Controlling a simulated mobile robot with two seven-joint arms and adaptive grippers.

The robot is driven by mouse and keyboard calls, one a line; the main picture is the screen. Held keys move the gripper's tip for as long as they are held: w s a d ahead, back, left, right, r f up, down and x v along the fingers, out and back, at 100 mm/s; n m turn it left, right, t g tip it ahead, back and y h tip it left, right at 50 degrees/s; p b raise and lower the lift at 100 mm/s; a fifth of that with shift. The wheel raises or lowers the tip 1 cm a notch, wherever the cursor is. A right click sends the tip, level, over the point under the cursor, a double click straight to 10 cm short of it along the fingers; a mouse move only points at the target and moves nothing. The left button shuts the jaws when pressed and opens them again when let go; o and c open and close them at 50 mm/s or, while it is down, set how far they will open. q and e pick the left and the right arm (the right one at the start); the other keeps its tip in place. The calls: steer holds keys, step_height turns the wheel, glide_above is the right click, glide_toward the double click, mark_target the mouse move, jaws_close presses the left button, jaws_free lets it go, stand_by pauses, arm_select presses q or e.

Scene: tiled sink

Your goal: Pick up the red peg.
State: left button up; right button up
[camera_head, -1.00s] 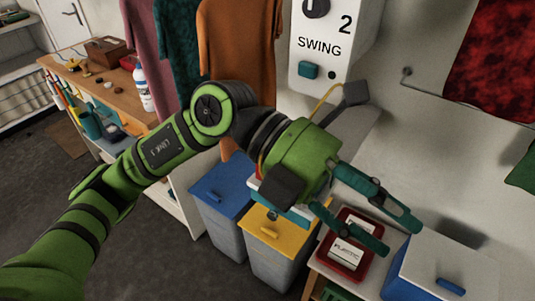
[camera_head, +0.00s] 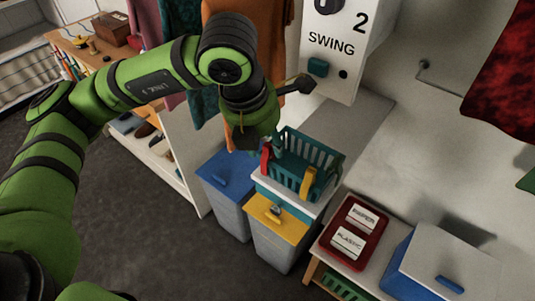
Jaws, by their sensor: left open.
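A red peg (camera_head: 266,158) stands at the left end of a teal basket (camera_head: 318,154), seemingly clipped on its rim. A yellow peg (camera_head: 308,183) is on the basket's near right side. My left gripper (camera_head: 247,146) is just left of and above the red peg, pointing down and away from the camera. Its fingers are mostly hidden behind its green palm. I see nothing held in it, and I cannot tell whether it touches the peg. My right gripper is not in view.
The white SWING box (camera_head: 335,60) hangs close behind. A red tray (camera_head: 352,238) with labelled cards and a blue box (camera_head: 425,272) are at right.

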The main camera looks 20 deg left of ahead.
arm_select(q)
steer(key=shift+x, duration=0.8)
jaws_close()
steer(key=shift+r, duration=0.15)
steer(key=shift+r+b, duration=0.4)
steer(key=shift+r, duration=0.15)
step_height(320, 180, up, 3)
steer(key=shift+d+f+b, duration=0.1)
steer(key=shift+f+b, duration=0.05)
steer(key=shift+b, duration=0.45)
steer(key=s+d+r+b, duration=0.3)
steer(key=d+r, duration=0.4)
steer(key=d, duration=0.4)
steer(key=shift+s, duration=0.2)
